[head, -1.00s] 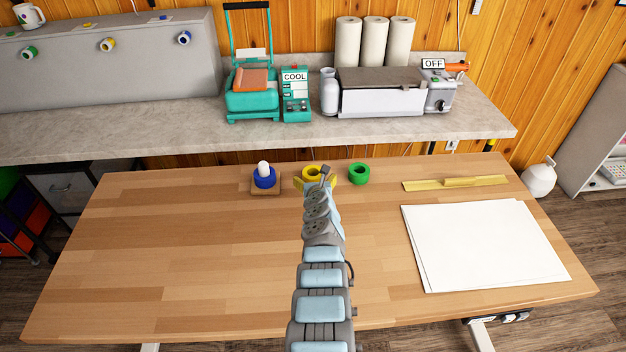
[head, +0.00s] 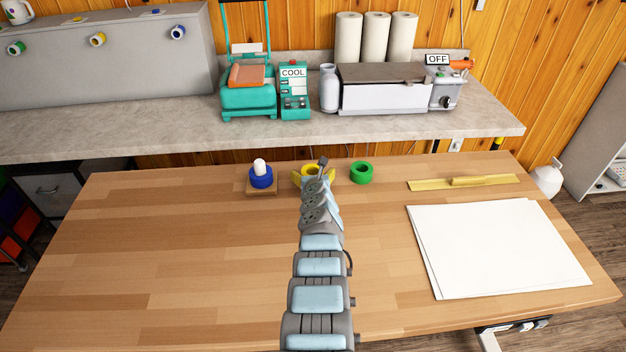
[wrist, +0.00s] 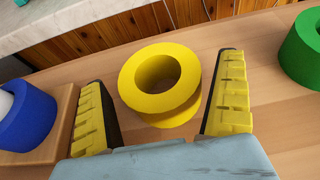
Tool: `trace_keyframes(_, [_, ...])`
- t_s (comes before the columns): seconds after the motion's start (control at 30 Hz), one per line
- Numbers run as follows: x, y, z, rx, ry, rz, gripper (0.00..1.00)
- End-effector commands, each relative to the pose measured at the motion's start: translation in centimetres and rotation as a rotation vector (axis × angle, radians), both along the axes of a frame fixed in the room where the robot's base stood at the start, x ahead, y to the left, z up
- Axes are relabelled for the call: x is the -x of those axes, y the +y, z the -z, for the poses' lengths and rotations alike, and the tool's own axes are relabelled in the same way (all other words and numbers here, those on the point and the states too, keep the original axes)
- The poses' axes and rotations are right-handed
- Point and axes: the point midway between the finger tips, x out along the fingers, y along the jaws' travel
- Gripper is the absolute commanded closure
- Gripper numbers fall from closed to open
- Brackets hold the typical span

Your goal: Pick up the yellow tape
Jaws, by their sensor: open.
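The yellow tape (wrist: 185,102) lies flat on the wooden table, its round hole facing up, in the middle of the wrist view. In the head view the yellow tape (head: 311,169) shows near the table's back edge, partly hidden by my arm. My gripper (wrist: 167,100) is open, with one yellow-padded finger on each side of the tape. Gaps show between the fingers and the tape, and nothing is held. In the head view my gripper (head: 312,180) is at the tape, mostly hidden behind my wrist.
A blue roll (head: 261,178) on a wooden holder (head: 262,191) stands left of the yellow tape, and a green roll (head: 361,173) stands right. White sheets (head: 495,248) and a yellow strip (head: 463,183) lie on the right. The table's left part is clear.

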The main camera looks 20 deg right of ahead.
Motion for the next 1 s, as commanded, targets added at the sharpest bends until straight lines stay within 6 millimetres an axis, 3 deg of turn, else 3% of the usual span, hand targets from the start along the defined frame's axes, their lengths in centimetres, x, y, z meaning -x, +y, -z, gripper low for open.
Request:
trace_keyframes(0.43, [-0.47,0.08,0.41,-0.001,0.001,-0.002,0.00])
trace_keyframes(0.63, [-0.48,0.08,0.42,-0.001,0.001,-0.002,0.57])
trace_keyframes(1.0, [-0.46,0.07,0.25,-0.001,0.001,-0.002,0.60])
